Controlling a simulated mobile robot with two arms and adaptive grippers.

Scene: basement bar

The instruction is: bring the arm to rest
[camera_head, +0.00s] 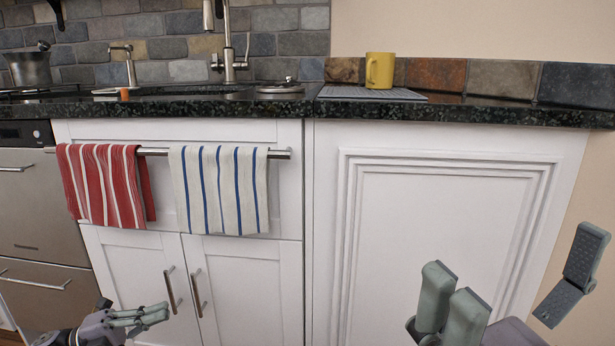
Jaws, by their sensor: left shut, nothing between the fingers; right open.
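My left gripper (142,316) is low at the left of the head view, in front of the white cabinet doors. Its fingers are together and hold nothing. My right gripper (512,290) is at the lower right, in front of the white side panel. Its fingers are spread wide apart, two on the left and one on the right, and nothing is between them. Both arms are mostly cut off by the bottom edge of the picture.
A dark stone counter (470,112) runs across the view. A yellow mug (380,70) stands on a grey mat (415,96). A red striped towel (105,185) and a blue striped towel (222,190) hang on a metal bar (280,154). A pot (30,69) stands far left.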

